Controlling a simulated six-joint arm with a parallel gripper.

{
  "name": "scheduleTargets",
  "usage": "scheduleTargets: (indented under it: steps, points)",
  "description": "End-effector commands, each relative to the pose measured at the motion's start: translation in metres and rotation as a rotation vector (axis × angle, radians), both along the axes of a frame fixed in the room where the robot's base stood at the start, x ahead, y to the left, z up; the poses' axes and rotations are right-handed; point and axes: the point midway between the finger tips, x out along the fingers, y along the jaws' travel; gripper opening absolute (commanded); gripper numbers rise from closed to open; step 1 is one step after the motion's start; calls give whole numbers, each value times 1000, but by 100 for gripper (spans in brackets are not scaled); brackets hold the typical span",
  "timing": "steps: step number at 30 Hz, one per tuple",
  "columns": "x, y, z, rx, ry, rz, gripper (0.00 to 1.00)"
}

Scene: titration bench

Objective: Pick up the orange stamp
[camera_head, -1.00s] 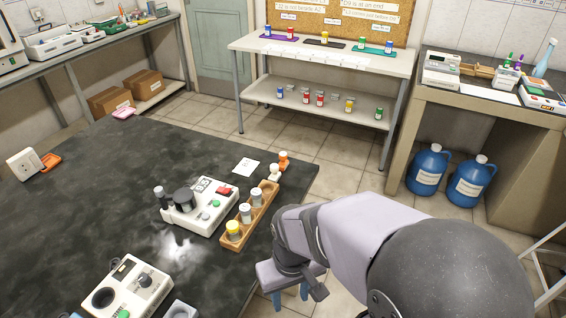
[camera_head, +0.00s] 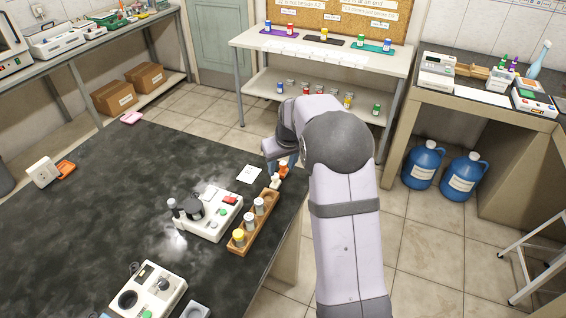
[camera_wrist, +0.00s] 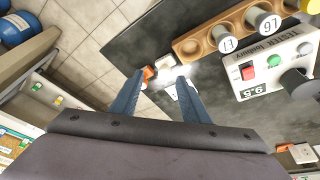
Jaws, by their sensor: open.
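The orange stamp (camera_head: 284,168) stands near the right edge of the dark bench, beside a white stamp (camera_head: 275,181). My gripper (camera_head: 280,161) is at this edge, close to the orange stamp, with its blue fingers apart. In the wrist view, my open gripper (camera_wrist: 161,77) shows the small orange stamp (camera_wrist: 148,72) near the tip of the left finger, with the pale stamp (camera_wrist: 165,63) to its right. I cannot tell how high the fingertips are above the stamp. Nothing is held.
A wooden rack (camera_head: 252,222) with several capped vials and a white tester (camera_head: 208,214) stand nearest the stamps. A white card (camera_head: 249,174) lies left of the stamps. Beyond the bench edge is tiled floor (camera_head: 420,240). Shelves with small bottles stand behind.

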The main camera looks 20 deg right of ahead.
Motion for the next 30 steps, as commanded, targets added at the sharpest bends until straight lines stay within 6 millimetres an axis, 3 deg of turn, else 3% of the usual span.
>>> scheduleTargets:
  steps: [3, 8, 30]
  points:
    - [25, -17, 9, 16, -29, -27, 42]
    - [42, -29, 12, 29, -52, -43, 42]
    - [54, -31, -10, 31, -57, -46, 42]
